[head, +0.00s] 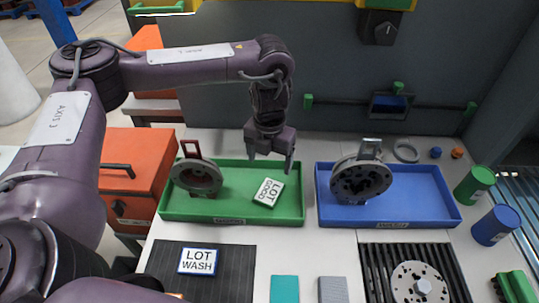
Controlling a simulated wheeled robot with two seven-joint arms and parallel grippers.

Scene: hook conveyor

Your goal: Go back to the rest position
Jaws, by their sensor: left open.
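My left arm comes in from the left and reaches over the green tray (235,217). My left gripper (270,165) is open and empty, pointing down above the tray's back part. Below it, a card reading "LOT GOOD" (268,192) lies tilted in the green tray, apart from the fingers. A round grey part with a hook plate (197,175) stands at the left in the same tray. My right gripper is not in view.
A blue tray (430,207) holds another round hooked part (361,178). A "LOT WASH" card (198,261) lies on a black mat (228,280). A perforated disc (419,285) lies on a dark ribbed rack. Green (474,185) and blue (495,225) cylinders stand at the right.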

